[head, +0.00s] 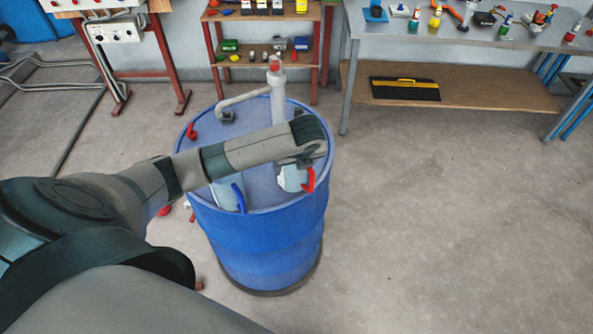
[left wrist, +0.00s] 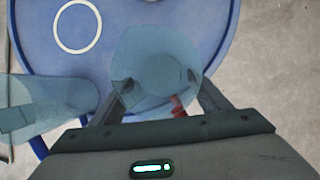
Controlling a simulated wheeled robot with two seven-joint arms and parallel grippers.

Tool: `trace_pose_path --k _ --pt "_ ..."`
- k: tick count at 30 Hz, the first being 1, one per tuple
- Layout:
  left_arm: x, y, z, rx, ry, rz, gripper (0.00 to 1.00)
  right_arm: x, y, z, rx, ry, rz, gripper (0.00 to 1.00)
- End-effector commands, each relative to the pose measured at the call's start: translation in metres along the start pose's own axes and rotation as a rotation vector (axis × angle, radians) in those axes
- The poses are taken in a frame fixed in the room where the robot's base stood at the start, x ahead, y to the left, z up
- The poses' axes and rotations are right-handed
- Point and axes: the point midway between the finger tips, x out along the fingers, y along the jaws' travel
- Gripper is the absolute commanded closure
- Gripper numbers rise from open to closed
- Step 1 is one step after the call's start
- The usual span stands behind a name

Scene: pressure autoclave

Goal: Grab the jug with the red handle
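The jug with the red handle (head: 291,180) is pale and translucent and stands on the lid of a blue barrel near its right edge. Its red handle (head: 309,180) faces right in the head view. In the left wrist view the jug (left wrist: 158,65) is seen from above, with part of the red handle (left wrist: 178,106) showing between my fingers. My left gripper (head: 297,160) is over the jug and partly hides it. In the left wrist view the left gripper's (left wrist: 158,84) fingers are spread wide, one at each side of the jug; contact is unclear. My right gripper is not in view.
A second jug with a blue handle (head: 240,197) stands to the left on the blue barrel (head: 262,235), partly behind my arm. A grey pipe (head: 278,100) with a red top rises behind. A workbench (head: 450,38) stands back right. The floor at right is clear.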

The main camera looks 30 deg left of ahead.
Motion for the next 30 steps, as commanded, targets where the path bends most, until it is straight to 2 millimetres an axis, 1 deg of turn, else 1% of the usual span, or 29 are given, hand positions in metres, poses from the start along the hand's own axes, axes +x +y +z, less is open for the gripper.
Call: trace_pose_path --k 11,17,22,24,29,30 --pt "-0.002 0.0 0.001 -0.001 -0.001 -0.001 0.54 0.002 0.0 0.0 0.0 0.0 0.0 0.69" --pt "-0.014 -0.001 0.007 -0.001 -0.003 -0.003 0.54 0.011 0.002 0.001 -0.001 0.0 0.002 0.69" --pt "-0.037 -0.001 0.017 0.0 -0.006 -0.005 0.54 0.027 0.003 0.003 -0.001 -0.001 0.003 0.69" --pt "-0.049 -0.004 0.004 0.003 -0.001 -0.006 0.54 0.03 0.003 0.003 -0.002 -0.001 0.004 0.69" --pt "-0.077 -0.011 -0.017 0.004 -0.002 -0.008 0.54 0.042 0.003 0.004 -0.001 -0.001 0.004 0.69" --pt "-0.089 -0.011 -0.018 0.003 -0.004 -0.005 0.54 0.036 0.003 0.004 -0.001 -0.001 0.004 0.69"
